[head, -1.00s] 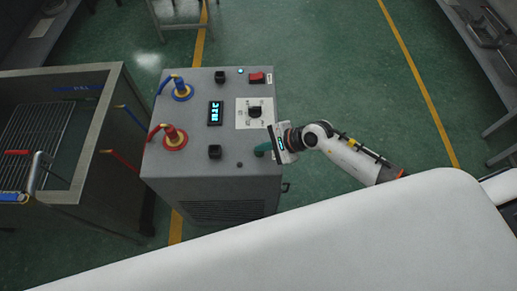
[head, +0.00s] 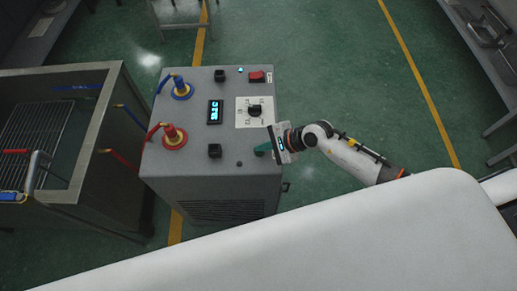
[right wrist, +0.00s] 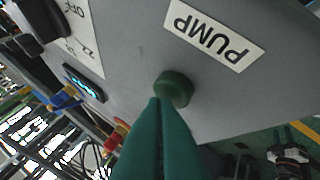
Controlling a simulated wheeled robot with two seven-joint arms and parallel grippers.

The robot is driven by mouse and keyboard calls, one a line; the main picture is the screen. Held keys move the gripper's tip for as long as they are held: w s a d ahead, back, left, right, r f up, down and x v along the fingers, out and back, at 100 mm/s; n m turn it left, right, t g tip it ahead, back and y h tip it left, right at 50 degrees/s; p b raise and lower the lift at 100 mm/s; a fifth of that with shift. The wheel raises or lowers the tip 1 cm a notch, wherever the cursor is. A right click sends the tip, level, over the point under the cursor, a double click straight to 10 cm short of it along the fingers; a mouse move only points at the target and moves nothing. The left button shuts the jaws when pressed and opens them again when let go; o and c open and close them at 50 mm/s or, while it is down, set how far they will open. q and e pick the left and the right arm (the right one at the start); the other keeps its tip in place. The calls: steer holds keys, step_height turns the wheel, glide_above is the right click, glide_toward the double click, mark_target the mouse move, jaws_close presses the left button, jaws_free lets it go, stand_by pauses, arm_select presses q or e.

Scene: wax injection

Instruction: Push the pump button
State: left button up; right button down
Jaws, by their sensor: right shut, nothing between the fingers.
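The pump button is a round green button (right wrist: 174,88) beside a white PUMP label (right wrist: 213,35) on the grey machine top (head: 185,180). My right gripper's green fingers (head: 263,149) are over the machine's right edge. In the right wrist view the shut fingertips (right wrist: 160,102) are right at the button and overlap its lower edge. I cannot tell whether they touch it. The fingers hold nothing. In the head view I cannot make out the button.
The machine top also carries a black rotary knob (head: 255,110), a lit display (head: 215,112), a red switch (head: 257,76), and blue (head: 181,89) and red (head: 174,137) hose fittings. A metal tank (head: 100,135) stands at the left. Green floor is clear beyond the right arm.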

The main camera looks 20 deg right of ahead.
stand_by(0.4)
steer(key=shift+r+p, duration=0.3)
step_height(320, 180, up, 6)
steer(key=p, duration=0.5)
steer(key=shift+r, duration=0.1)
stand_by(0.5)
